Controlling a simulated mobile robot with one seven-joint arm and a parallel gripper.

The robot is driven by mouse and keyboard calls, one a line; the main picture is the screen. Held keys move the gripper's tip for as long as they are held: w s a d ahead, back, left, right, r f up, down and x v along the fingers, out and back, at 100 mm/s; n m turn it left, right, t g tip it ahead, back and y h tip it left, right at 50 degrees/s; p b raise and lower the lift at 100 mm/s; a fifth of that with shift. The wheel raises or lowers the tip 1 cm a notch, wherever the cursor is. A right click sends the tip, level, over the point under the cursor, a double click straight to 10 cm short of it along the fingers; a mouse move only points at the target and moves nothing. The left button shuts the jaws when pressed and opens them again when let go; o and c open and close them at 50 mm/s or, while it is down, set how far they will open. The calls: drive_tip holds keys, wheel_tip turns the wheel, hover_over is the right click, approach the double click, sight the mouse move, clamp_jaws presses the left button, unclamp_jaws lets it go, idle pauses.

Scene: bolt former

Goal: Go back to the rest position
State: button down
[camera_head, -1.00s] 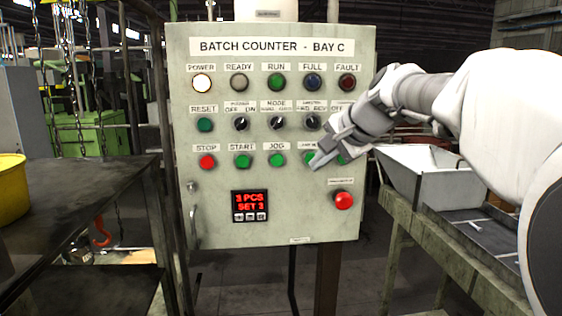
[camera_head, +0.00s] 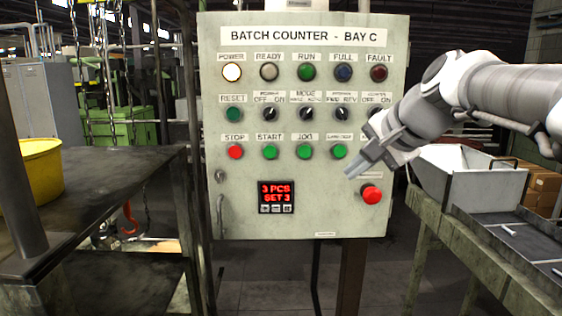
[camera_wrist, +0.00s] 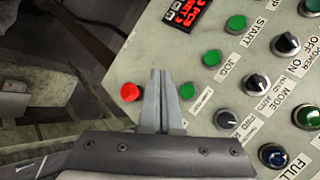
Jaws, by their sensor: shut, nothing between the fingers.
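My gripper (camera_head: 353,172) is shut and empty. It hangs in front of the lower right part of the grey control panel (camera_head: 305,222), apart from the red mushroom button (camera_head: 371,194) just to its right. In the wrist view its closed fingers (camera_wrist: 157,76) lie between the red button (camera_wrist: 130,92) and a green button (camera_wrist: 187,91). My arm comes in from the right and hides part of the panel's right edge. The panel's POWER lamp (camera_head: 232,72) is lit white, and the red display (camera_head: 276,196) reads 3 PCS, SET 3.
A dark bench (camera_head: 100,178) with a yellow tub (camera_head: 42,170) stands at left. Open floor (camera_head: 275,285) shows below the panel.

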drive_tip(key=s+f+n+g+h, duration=0.3)
drive_tip(key=s+f+n, duration=0.7)
drive_tip(key=s+f, duration=0.8)
drive_tip(key=s, duration=0.4)
drive_tip(key=shift+s+a+f+h, duration=0.25)
drive_tip(key=shift+s+f+h, duration=0.1)
drive_tip(key=shift+s+h, duration=0.05)
